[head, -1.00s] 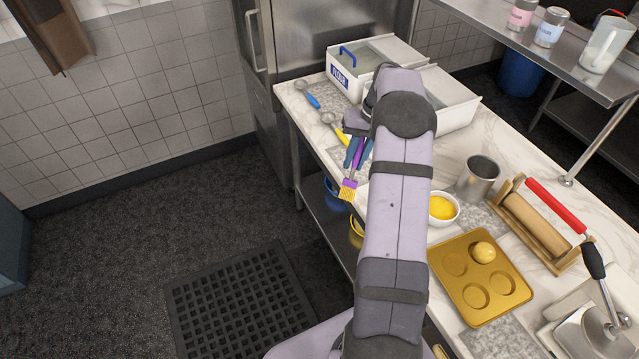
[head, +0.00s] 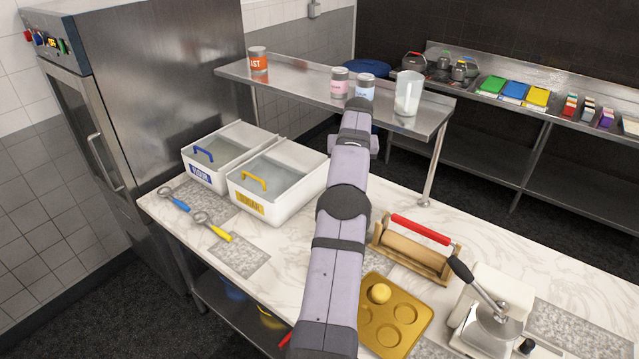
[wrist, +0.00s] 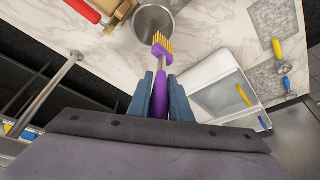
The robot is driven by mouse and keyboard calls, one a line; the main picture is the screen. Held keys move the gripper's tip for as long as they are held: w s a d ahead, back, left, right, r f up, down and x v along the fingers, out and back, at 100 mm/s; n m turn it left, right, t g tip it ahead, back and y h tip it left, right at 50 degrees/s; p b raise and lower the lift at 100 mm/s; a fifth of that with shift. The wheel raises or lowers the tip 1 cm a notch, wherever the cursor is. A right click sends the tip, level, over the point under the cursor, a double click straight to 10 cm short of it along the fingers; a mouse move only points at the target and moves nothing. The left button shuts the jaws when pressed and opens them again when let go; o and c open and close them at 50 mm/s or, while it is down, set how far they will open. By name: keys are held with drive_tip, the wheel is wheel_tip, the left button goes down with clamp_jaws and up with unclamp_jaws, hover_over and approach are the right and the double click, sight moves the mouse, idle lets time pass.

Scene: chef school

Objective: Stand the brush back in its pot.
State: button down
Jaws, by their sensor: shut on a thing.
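In the wrist view my gripper (wrist: 160,82) is shut on the purple handle of the brush (wrist: 159,62). Its yellow bristles point away from the fingers, toward the top of the picture. The grey metal pot (wrist: 152,24) shows open-mouthed at the top of the wrist view, on the marble worktop. The bristle tips overlap its near rim in the picture. I cannot tell the height between them, but the brush does not look inside the pot. In the head view my arm hides the gripper, the brush and the pot.
White flour (head: 205,176) and sugar (head: 270,208) bins stand left of my arm, with blue (head: 175,201) and yellow (head: 215,229) scoops in front. A rolling pin on a stand (head: 412,250), gold mould tray (head: 402,345) and press (head: 487,310) lie right. A steel shelf (head: 300,86) runs behind.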

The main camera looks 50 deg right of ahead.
drive_tip(key=shift+s+d+r+h, duration=0.15)
drive_tip(key=shift+s+d+r, duration=0.15)
drive_tip(key=shift+s+d, duration=0.2)
drive_tip(key=shift+s+d+r+h, duration=0.15)
drive_tip(key=shift+s+d+r, duration=0.1)
drive_tip(key=shift+s+d, duration=0.2)
drive_tip(key=shift+f, duration=0.2)
wheel_tip(320, 180, down, 14)
drive_tip(key=b, duration=0.4)
drive_tip(key=shift+b, duration=0.4)
drive_tip(key=shift+f, duration=0.1)
idle(0.3)
drive_tip(key=c, duration=1.5)
unclamp_jaws()
drive_tip(key=shift+c, duration=0.2)
